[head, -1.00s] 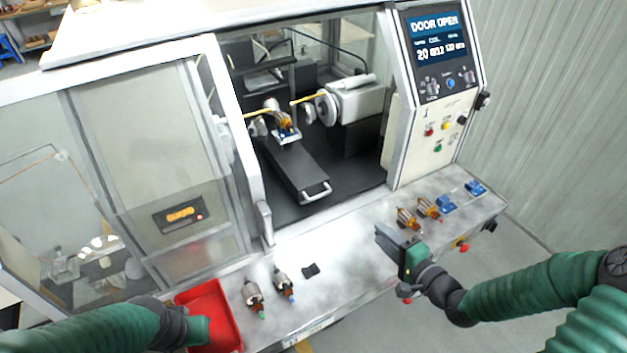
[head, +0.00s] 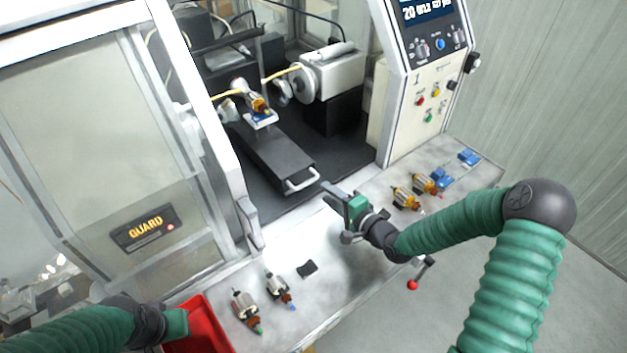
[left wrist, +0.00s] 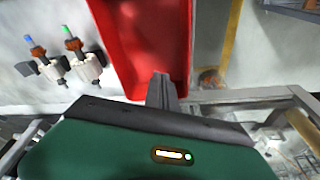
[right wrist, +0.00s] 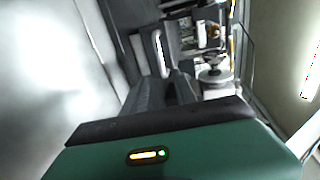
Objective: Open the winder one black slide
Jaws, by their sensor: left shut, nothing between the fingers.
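The black slide (head: 270,150) lies inside the winder's open doorway, its silver bar handle (head: 301,181) facing the front. An armature (head: 257,103) sits in a blue-and-white holder at its far end. My right gripper (head: 330,196) is just right of and in front of the handle, its fingers apart and empty, pointing toward the doorway. In the right wrist view the handle (right wrist: 160,52) shows upright beyond the fingers, not between them. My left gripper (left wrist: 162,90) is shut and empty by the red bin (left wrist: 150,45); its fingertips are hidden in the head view.
Two armatures (head: 247,310) and a small black piece (head: 307,269) lie on the front ledge. More armatures (head: 406,197) and blue holders (head: 468,157) lie at its right. The guard door frame (head: 205,135) borders the opening on the left; the control panel (head: 425,90) on the right.

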